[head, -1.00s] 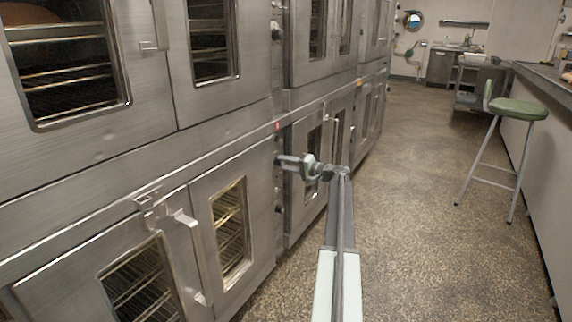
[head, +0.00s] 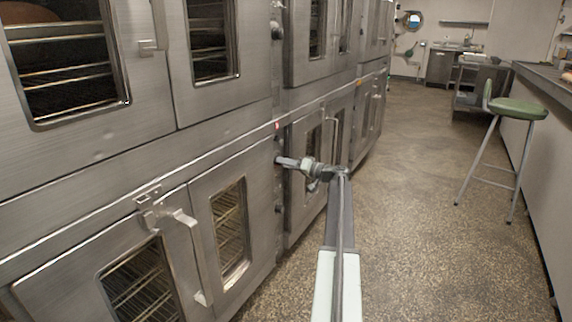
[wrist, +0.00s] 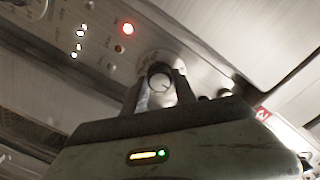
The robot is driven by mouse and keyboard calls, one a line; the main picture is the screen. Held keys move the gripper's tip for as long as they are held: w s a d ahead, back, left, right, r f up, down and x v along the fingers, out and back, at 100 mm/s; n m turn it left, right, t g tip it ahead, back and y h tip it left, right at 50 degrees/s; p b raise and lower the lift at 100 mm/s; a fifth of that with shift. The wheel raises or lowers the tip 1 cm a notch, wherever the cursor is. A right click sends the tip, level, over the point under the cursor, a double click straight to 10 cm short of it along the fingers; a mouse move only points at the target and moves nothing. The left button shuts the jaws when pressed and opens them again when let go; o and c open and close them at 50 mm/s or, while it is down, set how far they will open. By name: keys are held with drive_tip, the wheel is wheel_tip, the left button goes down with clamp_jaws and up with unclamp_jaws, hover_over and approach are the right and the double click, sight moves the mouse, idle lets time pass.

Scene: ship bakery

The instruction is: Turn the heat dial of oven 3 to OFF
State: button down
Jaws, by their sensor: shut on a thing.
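In the head view my gripper (head: 283,161) reaches the narrow strip to the right of the lower oven door (head: 205,205); the dial itself is hidden there. I cannot read the dial's markings. A red lamp (wrist: 127,28) glows on the strip near the dial.
A small red tag (wrist: 262,115) with a pale numeral, hard to read, is right of the dial. More oven doors (head: 305,165) continue along the wall. A green stool (head: 515,108) stands by the counter at right. The aisle floor (head: 420,180) is clear.

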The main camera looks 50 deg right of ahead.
drive_tip(key=shift+s, duration=0.1)
drive_tip(key=c, duration=1)
unclamp_jaws()
drive_tip(key=v, duration=0.7)
drive_tip(key=shift+s+d, duration=0.2)
drive_tip(key=shift+s, duration=0.2)
drive_tip(key=shift+f, duration=0.1)
